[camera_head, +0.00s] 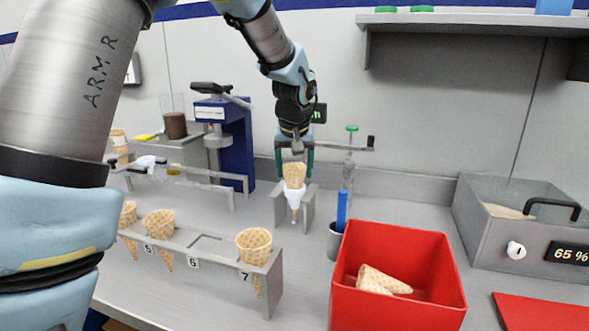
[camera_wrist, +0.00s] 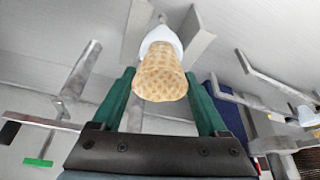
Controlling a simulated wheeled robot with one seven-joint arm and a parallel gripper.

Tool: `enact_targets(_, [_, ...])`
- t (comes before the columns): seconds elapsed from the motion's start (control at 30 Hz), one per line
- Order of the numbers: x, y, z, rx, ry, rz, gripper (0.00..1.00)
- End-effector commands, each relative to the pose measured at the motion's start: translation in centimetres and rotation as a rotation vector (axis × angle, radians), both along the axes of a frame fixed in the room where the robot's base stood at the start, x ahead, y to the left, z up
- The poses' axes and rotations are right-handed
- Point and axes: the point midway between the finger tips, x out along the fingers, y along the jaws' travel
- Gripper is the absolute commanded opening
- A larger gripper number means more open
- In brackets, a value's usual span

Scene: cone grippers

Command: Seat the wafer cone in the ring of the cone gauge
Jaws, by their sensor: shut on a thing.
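My gripper (camera_head: 295,163) points down with its green fingers shut on a wafer cone (camera_head: 295,173). In the wrist view the cone (camera_wrist: 161,78) sits between both fingers (camera_wrist: 161,88), wide end toward the camera. Two upright grey plates (camera_head: 279,208) stand on either side of this tip. They also show in the wrist view (camera_wrist: 197,42). I cannot tell whether these plates belong to the cone gauge. No ring is clearly visible; whether the cone touches one is unclear.
A grey rack (camera_head: 215,262) with several wafer cones and one empty slot stands at the front left. A red bin (camera_head: 400,305) holding cones is at the right. A grey cup (camera_head: 334,242) with a blue stick stands between them. A blue press (camera_head: 236,145) is behind left.

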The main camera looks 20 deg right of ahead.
Motion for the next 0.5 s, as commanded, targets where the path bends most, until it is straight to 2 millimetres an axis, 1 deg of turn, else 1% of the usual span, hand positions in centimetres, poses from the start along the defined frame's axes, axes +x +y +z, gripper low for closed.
enact_targets(0.03, [0.00,0.00,0.01,0.000,0.000,0.000,0.80])
enact_targets(0.2, [0.00,0.00,0.01,0.000,0.000,0.000,0.99])
enact_targets(0.5, [-0.07,0.01,0.24,-0.001,-0.001,0.000,1.00])
